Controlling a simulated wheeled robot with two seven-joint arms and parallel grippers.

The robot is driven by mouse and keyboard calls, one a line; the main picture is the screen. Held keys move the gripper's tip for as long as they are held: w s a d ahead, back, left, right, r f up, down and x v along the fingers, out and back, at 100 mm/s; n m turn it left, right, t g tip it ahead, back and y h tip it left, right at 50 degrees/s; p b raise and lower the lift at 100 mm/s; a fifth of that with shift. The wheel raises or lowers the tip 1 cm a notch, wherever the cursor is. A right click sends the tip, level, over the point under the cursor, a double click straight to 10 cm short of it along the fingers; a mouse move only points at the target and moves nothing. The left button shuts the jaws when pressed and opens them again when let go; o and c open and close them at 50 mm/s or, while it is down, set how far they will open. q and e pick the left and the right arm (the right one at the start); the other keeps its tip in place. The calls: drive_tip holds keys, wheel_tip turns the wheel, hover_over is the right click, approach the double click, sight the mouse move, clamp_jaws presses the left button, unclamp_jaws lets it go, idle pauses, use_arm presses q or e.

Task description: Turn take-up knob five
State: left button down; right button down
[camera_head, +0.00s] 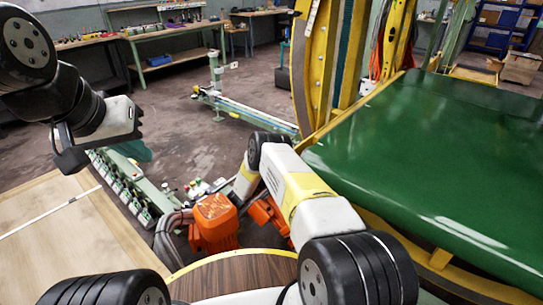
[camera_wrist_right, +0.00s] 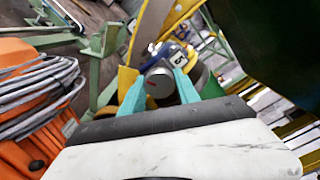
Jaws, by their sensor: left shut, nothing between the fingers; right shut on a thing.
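In the right wrist view, the take-up knob five (camera_wrist_right: 159,83) is a grey round knob with a dark front edge. A white label with a 5 (camera_wrist_right: 179,58) shows just behind it on a blue part. My right gripper (camera_wrist_right: 160,78) has its teal fingers on either side of the knob, shut on it. In the head view my right arm reaches forward over the machine, and its gripper and the knob are hidden. My left gripper (camera_head: 137,151) hangs at the left with teal fingers, shut and empty, apart from the knob.
An orange motor (camera_head: 213,222) with grey cables stands beside my right arm. A large green panel (camera_head: 440,160) with a yellow frame fills the right side. A pale wooden board (camera_head: 45,235) lies at lower left. Open floor (camera_head: 185,130) lies beyond the machine.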

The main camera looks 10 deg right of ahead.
drive_tip(key=m, duration=0.4)
drive_tip(key=shift+f+m, duration=0.1)
drive_tip(key=shift+m, duration=0.2)
drive_tip(key=m, duration=0.4)
drive_tip(key=shift+a+m, duration=0.1)
drive_tip(key=shift+m, duration=0.2)
drive_tip(key=c, duration=0.9)
unclamp_jaws()
drive_tip(key=v, duration=0.7)
drive_tip(key=shift+s+a, duration=0.2)
drive_tip(key=shift+a, duration=0.1)
